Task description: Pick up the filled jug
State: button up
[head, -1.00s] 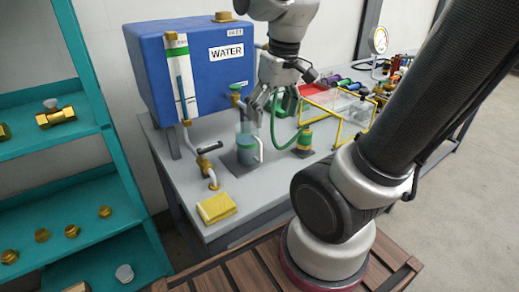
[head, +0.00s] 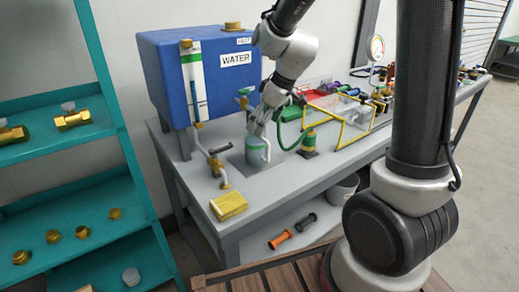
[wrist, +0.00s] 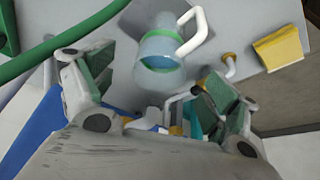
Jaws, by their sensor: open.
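The jug (head: 256,150) is a clear container with a white handle and a green band, with liquid inside. It stands on the grey bench below the blue water tank's tap. In the wrist view the jug (wrist: 160,62) is upper middle, beyond my fingertips, with its handle to the right. My gripper (head: 257,122) is just above the jug in the head view and partly hides its top. In the wrist view my gripper (wrist: 155,85) has its two green-padded fingers wide apart with nothing between them. I cannot tell whether a finger touches the jug.
The blue water tank (head: 222,92) stands behind. A green hose (head: 292,142) and a green-and-brass fitting (head: 309,143) are to the right, near a yellow frame (head: 352,128). A teal shelf (head: 75,198) stands left.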

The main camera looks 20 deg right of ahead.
aim_at(259, 148)
jog(key=x, duration=0.6)
jog(key=shift+f, duration=0.25)
jog(key=c, duration=1.5)
jog(key=shift+o, duration=0.2)
jog(key=shift+r, duration=0.1)
jog(key=shift+a, duration=0.1)
